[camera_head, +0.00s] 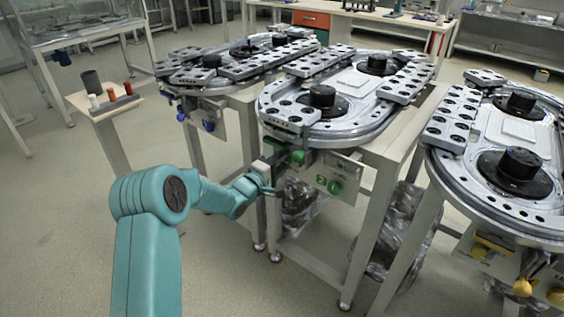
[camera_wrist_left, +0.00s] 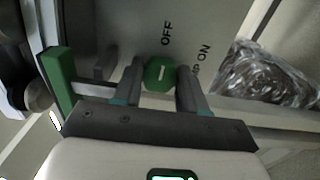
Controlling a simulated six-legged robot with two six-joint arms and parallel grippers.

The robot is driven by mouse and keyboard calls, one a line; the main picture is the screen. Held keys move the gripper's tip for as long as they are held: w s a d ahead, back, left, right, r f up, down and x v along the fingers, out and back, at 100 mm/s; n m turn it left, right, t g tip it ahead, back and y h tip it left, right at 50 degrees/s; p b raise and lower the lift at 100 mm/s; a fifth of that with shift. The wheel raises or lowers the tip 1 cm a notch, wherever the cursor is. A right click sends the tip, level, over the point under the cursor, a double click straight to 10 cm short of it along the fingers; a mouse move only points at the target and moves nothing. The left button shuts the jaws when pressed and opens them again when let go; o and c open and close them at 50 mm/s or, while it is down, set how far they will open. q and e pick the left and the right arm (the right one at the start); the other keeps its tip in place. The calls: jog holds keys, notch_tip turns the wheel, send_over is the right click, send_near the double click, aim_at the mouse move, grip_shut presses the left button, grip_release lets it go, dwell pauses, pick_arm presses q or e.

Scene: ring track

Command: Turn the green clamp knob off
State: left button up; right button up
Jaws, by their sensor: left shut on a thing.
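The green clamp knob (camera_wrist_left: 160,73) sits on a grey panel (camera_wrist_left: 128,28) in the left wrist view, with a short pale mark on its face. The word OFF is printed above it and ON to its upper right. My left gripper (camera_wrist_left: 157,90) is shut on the knob, one finger on each side. In the head view my left gripper (camera_head: 271,183) is at the front of the middle ring-track table (camera_head: 345,143), left of a panel with green labels (camera_head: 328,184). I cannot make out the gripped knob there. My right gripper is not in view.
A green bar (camera_wrist_left: 58,80) stands left of the fingers in the wrist view. Clear plastic bags (camera_head: 302,208) hang below the middle table. Another ring track (camera_head: 508,150) with yellow knobs (camera_head: 523,287) is at the right.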

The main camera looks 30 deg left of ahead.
pick_arm(q)
jog(key=o, duration=1.1)
jog(key=shift+c, duration=0.2)
jog(key=s+a+p, duration=0.1)
jog(key=s, duration=1.5)
jog(key=shift+s, duration=0.2)
jog(key=shift+a, duration=0.1)
